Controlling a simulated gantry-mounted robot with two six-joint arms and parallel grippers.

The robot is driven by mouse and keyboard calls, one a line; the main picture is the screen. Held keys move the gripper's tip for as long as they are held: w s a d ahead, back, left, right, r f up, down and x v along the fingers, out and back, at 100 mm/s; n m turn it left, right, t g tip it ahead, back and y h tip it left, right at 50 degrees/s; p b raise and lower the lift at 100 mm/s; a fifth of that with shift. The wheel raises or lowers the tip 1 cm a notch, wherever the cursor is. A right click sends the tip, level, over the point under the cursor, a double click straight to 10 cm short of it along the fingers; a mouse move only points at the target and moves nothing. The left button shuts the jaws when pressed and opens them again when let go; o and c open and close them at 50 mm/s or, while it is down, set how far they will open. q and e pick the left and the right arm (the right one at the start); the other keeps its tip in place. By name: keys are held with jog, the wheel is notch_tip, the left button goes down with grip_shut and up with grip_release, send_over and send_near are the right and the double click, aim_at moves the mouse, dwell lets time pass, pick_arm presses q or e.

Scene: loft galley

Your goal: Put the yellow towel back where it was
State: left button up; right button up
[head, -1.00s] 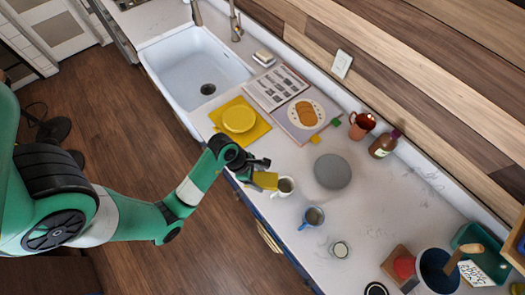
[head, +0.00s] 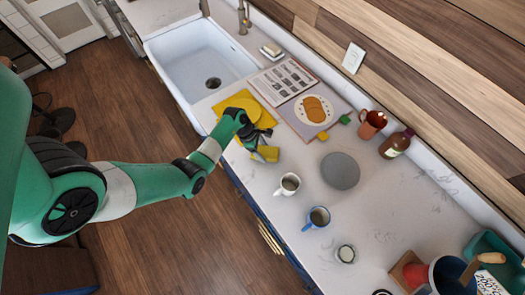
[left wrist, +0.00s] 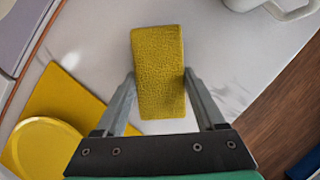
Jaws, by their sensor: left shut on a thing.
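The yellow towel (head: 269,154), a small textured block shape, is between the fingers of my left gripper (head: 262,148). In the left wrist view the towel (left wrist: 158,70) fills the gap between the two fingers, which are shut on it. It is over the pale counter, just right of a yellow square mat (head: 222,107) with a round yellow plate (head: 245,108) on it. The gripper hides part of the mat in the head view. Whether the towel touches the counter is hard to tell. My right gripper is not in view.
A white mug (head: 288,184), a blue mug (head: 317,218) and a grey disc (head: 340,171) stand to the right. An open book (head: 310,108) lies behind the gripper, and the sink (head: 200,60) is farther back left. Counter between gripper and white mug is clear.

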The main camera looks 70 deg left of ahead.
pick_arm(q)
jog(key=shift+f, duration=0.55)
jog(key=shift+f, duration=0.2)
jog(key=o, duration=1.3)
jog(key=shift+r, duration=0.1)
jog(key=shift+r, duration=0.25)
jog(key=p+v, duration=0.3)
jog(key=v, duration=0.8)
jog(key=shift+s+r, duration=0.2)
jog(key=shift+r, duration=0.15)
